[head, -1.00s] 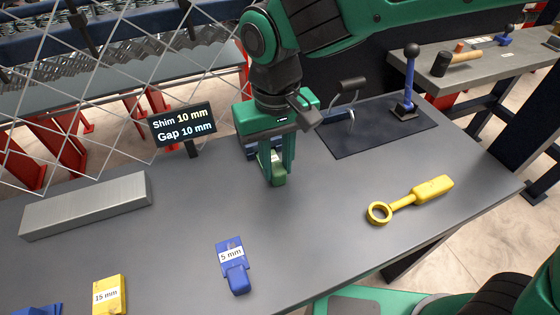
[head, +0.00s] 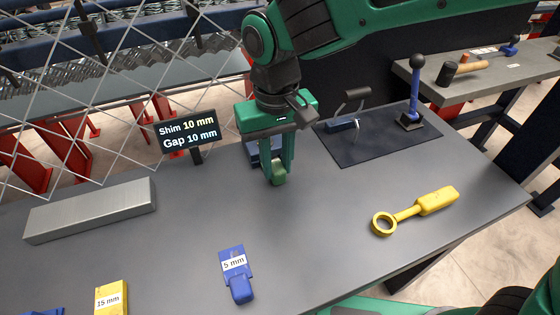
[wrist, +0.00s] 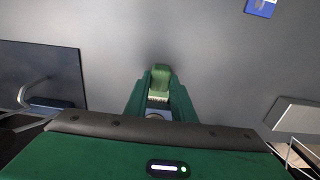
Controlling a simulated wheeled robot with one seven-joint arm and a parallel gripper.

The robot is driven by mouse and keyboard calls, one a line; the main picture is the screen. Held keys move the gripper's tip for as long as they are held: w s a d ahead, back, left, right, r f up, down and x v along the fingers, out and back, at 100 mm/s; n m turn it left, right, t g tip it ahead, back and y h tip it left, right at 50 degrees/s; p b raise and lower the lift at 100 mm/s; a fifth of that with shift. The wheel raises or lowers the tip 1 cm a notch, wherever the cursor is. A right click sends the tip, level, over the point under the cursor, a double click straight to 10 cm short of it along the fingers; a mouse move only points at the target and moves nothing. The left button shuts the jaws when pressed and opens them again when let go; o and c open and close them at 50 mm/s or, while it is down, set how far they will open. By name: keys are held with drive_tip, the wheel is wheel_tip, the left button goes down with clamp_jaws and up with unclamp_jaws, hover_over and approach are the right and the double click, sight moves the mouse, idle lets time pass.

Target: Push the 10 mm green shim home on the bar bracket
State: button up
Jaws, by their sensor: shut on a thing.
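The green shim (head: 279,174) is between the fingers of my gripper (head: 278,165), low over the grey bench. In the wrist view the shim (wrist: 160,78) shows its green end and a pale label edge between the two green fingertips (wrist: 158,94). A blue block, apparently the bar bracket (head: 254,154), stands just behind and left of the fingers, mostly hidden by my gripper. Whether the shim is seated fully in the bracket cannot be seen. The display (head: 188,131) reads "Shim 10 mm, Gap 10 mm".
A blue 5 mm shim (head: 237,275) and a yellow 15 mm shim (head: 111,298) lie in front. A grey metal bar (head: 90,208) is at left. A yellow ring-ended tool (head: 415,211) lies at right. A dark mat (head: 375,145) with a blue-handled lever (head: 413,90) is behind it.

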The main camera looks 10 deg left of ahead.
drive_tip(key=o, duration=1.1)
drive_tip(key=shift+o, duration=0.2)
drive_tip(key=shift+w+r, duration=0.1)
drive_tip(key=shift+r, duration=0.05)
wheel_tip(320, 180, up, 10)
drive_tip(key=shift+r, duration=0.25)
drive_tip(key=shift+w, duration=0.1)
drive_tip(key=w+d+f+m, duration=0.1)
drive_tip(key=w+d+m, duration=0.2)
drive_tip(key=d, duration=1.1)
drive_tip(key=w+d+f+m, duration=0.2)
drive_tip(key=w+d+m, duration=0.1)
drive_tip(key=d, duration=1.1)
drive_tip(key=s+d+f+m, duration=0.3)
drive_tip(key=s+d, duration=0.5)
drive_tip(key=d, duration=0.2)
drive_tip(key=s+d+f+m, duration=0.3)
drive_tip(key=s+d, duration=0.5)
drive_tip(key=d, duration=0.3)
drive_tip(key=shift+s+d+f+m, duration=0.15)
drive_tip(key=shift+s+f+m, duration=0.2)
drive_tip(key=shift+f, duration=0.3)
